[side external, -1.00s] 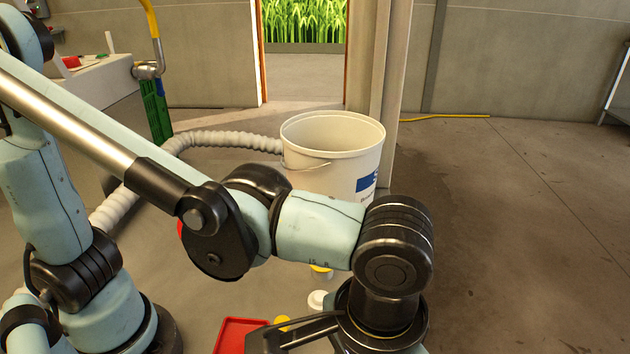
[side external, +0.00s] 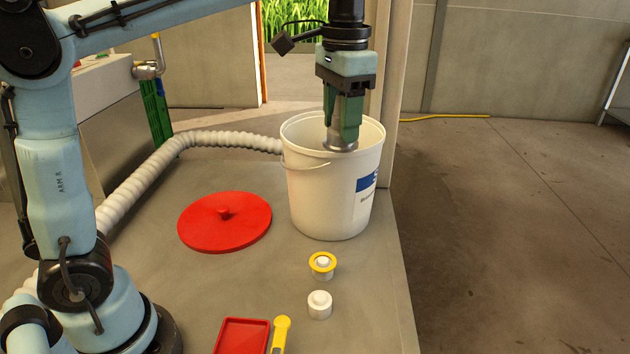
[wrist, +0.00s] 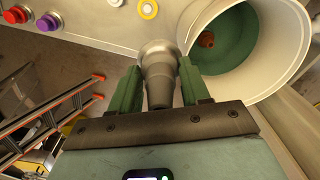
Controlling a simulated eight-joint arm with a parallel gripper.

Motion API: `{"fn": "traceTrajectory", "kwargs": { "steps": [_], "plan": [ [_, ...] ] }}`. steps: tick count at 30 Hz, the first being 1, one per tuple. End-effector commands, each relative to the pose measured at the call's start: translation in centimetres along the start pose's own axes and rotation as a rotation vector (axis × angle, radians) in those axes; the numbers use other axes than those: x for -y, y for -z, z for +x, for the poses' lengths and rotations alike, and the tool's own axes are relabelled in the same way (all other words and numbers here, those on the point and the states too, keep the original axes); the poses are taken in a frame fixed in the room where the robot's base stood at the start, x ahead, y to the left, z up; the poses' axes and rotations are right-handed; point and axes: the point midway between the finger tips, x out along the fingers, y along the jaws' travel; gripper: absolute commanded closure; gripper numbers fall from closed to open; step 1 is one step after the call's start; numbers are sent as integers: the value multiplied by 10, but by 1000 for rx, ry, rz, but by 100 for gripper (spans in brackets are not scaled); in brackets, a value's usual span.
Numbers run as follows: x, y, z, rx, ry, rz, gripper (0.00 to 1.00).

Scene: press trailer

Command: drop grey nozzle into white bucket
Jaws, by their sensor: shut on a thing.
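My gripper (side external: 344,122) points down at the white bucket (side external: 325,195) in the side view. Its green fingers are shut on the grey nozzle (side external: 340,145), whose flared lower end shows below them. In the side view the nozzle overlaps the bucket's mouth near its front rim. In the wrist view the nozzle (wrist: 158,72) sits between the fingers, and the bucket's rim (wrist: 190,22) lies to its right. There the nozzle appears beside the opening, not over its middle. The bucket stands upright and open, with a green inside and a small brownish thing in it.
A red lid (side external: 225,222) lies left of the bucket. A yellow-ringed cap (side external: 322,265), a white cap (side external: 320,304), a red tray (side external: 242,337) and a yellow-handled tool (side external: 281,335) lie in front. A ribbed white hose (side external: 165,160) runs behind. The table's right edge is close to the bucket.

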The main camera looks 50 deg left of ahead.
Motion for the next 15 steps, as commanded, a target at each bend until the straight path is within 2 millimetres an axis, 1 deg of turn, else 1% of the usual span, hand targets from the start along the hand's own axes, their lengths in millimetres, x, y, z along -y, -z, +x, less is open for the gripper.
{"fn": "traceTrajectory", "kwargs": {
  "steps": [1,3,6,9,15],
  "plan": [
    [25,1,-9,0,0,-13,99],
    [52,8,-17,0,1,-12,99],
    [74,22,-18,0,1,-10,99],
    [89,36,-16,1,1,-14,99],
    [111,54,-6,1,1,-22,99]
  ]
}}
